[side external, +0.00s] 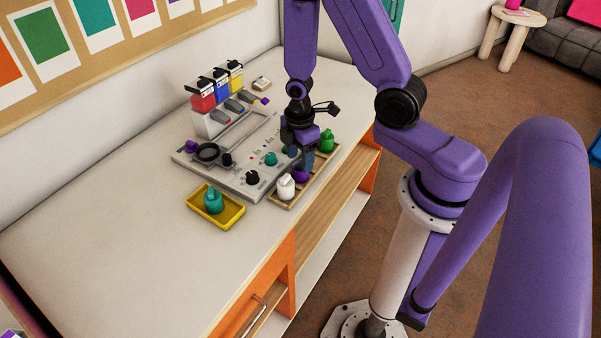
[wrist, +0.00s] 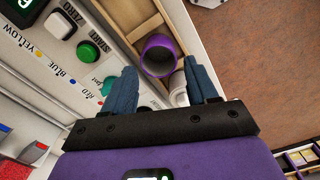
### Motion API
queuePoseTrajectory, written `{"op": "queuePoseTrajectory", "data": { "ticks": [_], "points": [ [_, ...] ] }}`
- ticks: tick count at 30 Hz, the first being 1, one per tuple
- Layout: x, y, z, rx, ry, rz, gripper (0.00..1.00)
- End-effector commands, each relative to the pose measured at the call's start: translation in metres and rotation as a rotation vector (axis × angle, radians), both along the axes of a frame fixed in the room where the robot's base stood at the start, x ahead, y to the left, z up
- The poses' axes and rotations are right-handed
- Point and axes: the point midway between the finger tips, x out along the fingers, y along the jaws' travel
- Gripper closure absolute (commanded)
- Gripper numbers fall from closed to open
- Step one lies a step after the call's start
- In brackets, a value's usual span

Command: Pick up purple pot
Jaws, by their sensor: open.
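The purple pot (wrist: 160,54) stands in a wooden tray (wrist: 120,17) in the wrist view, its round open mouth towards the camera. In the side external view the purple pot (side external: 301,176) is partly hidden by my gripper (side external: 303,160). My gripper (wrist: 161,68) is open and empty between its blue fingers. Its fingers are above the tray, and the pot lies between and just beyond the fingertips in the wrist view. I cannot tell whether the fingers touch it.
A white pot (side external: 286,187) stands close beside the purple one, and a green pot (side external: 327,141) stands at the tray's far end. A grey panel (side external: 225,178) with knobs borders the tray. A teal pot (side external: 213,201) sits in a yellow tray (side external: 232,222). The table's left is clear.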

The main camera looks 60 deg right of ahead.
Motion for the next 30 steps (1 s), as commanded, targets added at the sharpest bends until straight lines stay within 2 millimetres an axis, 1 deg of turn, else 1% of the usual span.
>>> {"op": "queuePoseTrajectory", "data": {
  "ticks": [30],
  "points": [
    [0.000,-0.004,-0.023,0.007,0.001,0.001,0.42]
  ]
}}
